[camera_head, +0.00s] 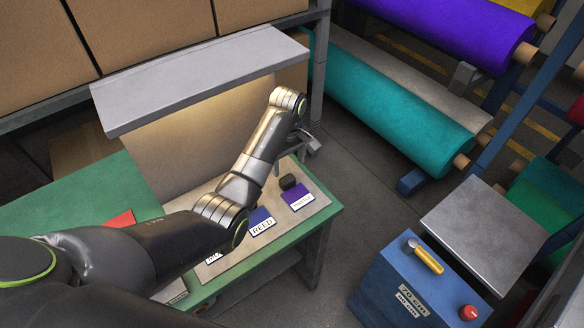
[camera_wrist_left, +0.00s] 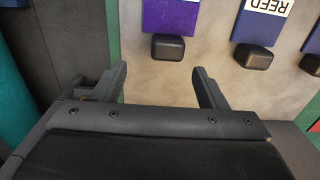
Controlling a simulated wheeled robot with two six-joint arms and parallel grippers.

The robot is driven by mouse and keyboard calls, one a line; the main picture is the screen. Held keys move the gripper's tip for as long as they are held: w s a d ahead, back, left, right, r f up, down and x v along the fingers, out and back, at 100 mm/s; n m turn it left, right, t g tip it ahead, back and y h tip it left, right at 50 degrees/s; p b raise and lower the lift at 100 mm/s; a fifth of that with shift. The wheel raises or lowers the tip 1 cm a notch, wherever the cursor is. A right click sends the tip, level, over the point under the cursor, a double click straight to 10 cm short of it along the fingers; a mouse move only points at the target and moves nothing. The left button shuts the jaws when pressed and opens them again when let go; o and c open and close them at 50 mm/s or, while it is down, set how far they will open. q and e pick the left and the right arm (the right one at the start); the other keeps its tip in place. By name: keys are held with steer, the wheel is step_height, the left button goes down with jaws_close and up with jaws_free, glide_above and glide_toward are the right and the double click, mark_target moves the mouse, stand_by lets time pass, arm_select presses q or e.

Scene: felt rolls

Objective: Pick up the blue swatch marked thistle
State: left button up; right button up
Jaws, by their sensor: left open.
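A purple-violet swatch (camera_head: 292,190) with a white label, small but seeming to read THISTLE, lies at the right end of the pale board; it looks purple rather than plain blue. Its black block grip (camera_head: 288,182) stands at its back edge. In the left wrist view the swatch (camera_wrist_left: 171,16) is cut by the top edge, and its block (camera_wrist_left: 168,48) is just beyond the fingers. My left gripper (camera_wrist_left: 161,84) is open and empty, its fingertips short of the block. In the head view the gripper (camera_head: 311,147) is above and behind the swatch. My right gripper is out of view.
A red swatch (camera_head: 121,219) is farther left. A grey shelf (camera_head: 200,80) overhangs the green table (camera_head: 325,222). A blue cabinet (camera_head: 405,285) and fabric rolls (camera_head: 400,110) stand right.

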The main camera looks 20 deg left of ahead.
mark_target(288, 179)
arm_select(q)
steer(key=shift+s+d+f, duration=0.1)
steer(key=shift+f, duration=0.1)
steer(key=shift+s+d+f, duration=0.2)
steer(key=shift+s+f, duration=0.25)
steer(key=shift+s, duration=0.2)
steer(key=shift+s+a+f+p, duration=0.1)
steer(key=shift+f+p, duration=0.15)
steer(key=shift+f, duration=0.3)
steer(key=shift+s+a+f+p, duration=0.1)
steer(key=shift+f+p, duration=0.15)
steer(key=shift+f, duration=0.3)
steer(key=shift+w+a+f, duration=0.1)
steer(key=shift+w+f, duration=0.05)
steer(key=shift+f, duration=0.5)
steer(key=shift+w+f, duration=0.1)
steer(key=shift+f, duration=0.75)
steer(key=shift+c, duration=1.3)
steer(key=c, duration=1)
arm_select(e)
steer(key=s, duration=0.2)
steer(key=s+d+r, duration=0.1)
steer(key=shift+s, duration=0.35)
